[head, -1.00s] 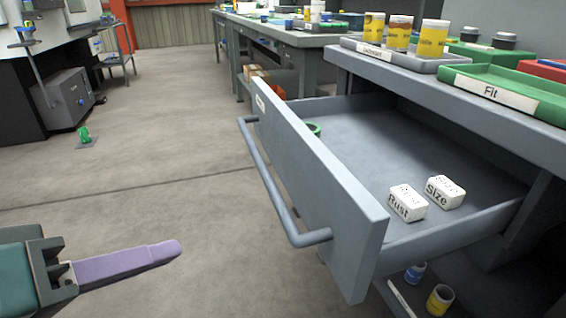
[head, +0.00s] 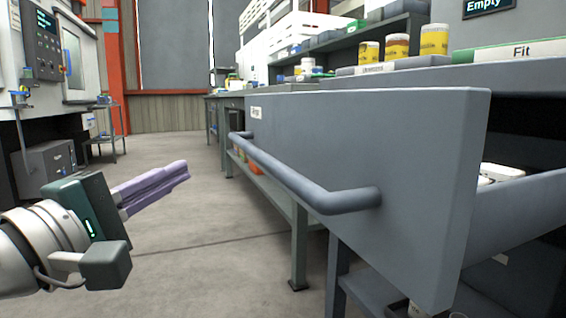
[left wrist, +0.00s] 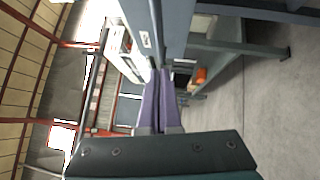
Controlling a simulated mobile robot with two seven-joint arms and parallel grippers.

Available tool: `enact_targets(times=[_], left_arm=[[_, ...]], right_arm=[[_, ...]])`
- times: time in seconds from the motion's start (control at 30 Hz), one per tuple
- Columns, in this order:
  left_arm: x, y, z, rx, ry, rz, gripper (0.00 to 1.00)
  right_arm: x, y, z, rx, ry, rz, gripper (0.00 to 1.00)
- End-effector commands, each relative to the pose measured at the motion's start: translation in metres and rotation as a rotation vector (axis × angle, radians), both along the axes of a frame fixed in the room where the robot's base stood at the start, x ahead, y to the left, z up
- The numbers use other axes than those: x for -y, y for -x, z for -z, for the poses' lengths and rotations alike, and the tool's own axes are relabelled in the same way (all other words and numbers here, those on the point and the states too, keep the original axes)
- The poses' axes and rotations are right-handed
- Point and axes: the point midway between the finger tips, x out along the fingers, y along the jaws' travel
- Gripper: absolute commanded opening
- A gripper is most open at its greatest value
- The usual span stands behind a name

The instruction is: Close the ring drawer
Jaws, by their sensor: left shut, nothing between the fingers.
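The grey drawer (head: 400,140) stands pulled out from the bench, its front panel facing me at an angle. A bar handle (head: 290,178) runs along the front, and a small white label (head: 256,113) sits at its far end. The label is too small to read. My left gripper (head: 188,170) is left of the handle, apart from it, with its purple fingers together and empty. In the left wrist view the shut fingers (left wrist: 160,78) point along the drawer front (left wrist: 176,25). Most of the drawer's inside is hidden; white blocks (head: 500,172) show behind the panel. My right gripper is out of view.
The bench top above the drawer holds yellow-labelled jars (head: 396,46) and a tray marked Fit (head: 520,50). A machine (head: 45,70) and a grey cabinet (head: 45,168) stand at left. The floor (head: 180,260) between gripper and drawer is clear.

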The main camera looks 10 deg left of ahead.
Motion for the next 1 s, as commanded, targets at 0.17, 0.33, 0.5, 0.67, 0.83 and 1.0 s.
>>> enact_targets(times=[0.17,0.33,0.5,0.67,0.83,1.0], left_arm=[[0.006,-0.036,-0.003,0.004,0.000,-0.002,0.00],[0.024,-0.055,-0.009,0.001,0.004,0.001,0.00],[0.037,-0.065,-0.012,0.000,-0.001,0.001,0.00],[0.041,-0.067,-0.013,-0.002,-0.002,0.000,0.00],[0.041,-0.067,-0.013,-0.001,-0.003,0.000,0.00],[0.041,-0.067,-0.013,-0.001,-0.003,0.000,0.00]], right_arm=[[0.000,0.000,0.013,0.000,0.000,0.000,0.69],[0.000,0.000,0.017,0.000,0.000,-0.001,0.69],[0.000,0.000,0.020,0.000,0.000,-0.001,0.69],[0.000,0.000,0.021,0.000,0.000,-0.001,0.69],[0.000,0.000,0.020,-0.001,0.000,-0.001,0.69],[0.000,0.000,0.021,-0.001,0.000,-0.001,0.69]])
